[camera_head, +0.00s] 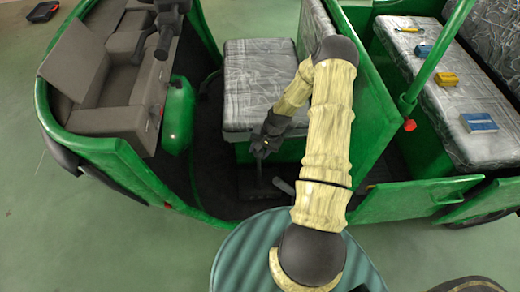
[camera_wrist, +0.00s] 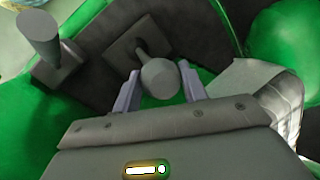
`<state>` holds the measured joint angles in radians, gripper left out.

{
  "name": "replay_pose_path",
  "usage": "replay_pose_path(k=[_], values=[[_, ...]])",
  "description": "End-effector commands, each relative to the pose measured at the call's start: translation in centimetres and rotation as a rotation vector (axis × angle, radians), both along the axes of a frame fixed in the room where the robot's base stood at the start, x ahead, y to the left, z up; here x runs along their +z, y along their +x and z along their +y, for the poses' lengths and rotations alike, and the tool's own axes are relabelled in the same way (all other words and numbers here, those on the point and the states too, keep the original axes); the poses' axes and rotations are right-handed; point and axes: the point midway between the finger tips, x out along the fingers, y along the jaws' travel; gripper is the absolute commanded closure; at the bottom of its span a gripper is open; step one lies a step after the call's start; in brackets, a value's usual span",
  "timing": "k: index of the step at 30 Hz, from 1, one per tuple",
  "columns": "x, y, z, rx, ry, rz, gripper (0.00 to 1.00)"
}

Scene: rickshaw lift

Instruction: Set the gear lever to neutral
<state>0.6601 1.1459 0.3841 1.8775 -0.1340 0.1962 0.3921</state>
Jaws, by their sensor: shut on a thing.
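The gear lever (camera_wrist: 159,77) has a round grey knob on a shaft that rises from a square base plate. It sits between my gripper's two fingers (camera_wrist: 160,88) in the wrist view, and the gripper is shut on the knob. In the head view my gripper (camera_head: 261,147) is low in front of the grey patterned driver's seat, at the top of the lever's shaft (camera_head: 259,172). The knob itself is hidden there by the gripper. The lever's gear position cannot be read from any marking.
A second grey lever (camera_wrist: 40,35) stands left of the gear lever in the wrist view. The patterned seat (camera_head: 262,85) is close behind my gripper. Green body panels (camera_head: 412,196) flank my arm. Small coloured items, including a blue box (camera_head: 479,122), lie on the rear bench.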

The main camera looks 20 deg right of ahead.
Motion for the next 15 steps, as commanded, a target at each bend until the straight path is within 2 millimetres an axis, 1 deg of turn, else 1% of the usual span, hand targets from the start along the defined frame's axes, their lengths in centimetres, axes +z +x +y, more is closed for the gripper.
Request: replay_pose_path(k=[1,13,14,15], values=[[-0.16,-0.53,0.36,0.01,0.016,0.009,0.99],[-0.09,-0.48,0.63,0.026,0.028,0.001,0.99],[-0.08,-0.47,0.64,0.026,0.028,0.001,0.54],[-0.08,-0.43,0.61,0.025,0.027,0.0,0.46]])
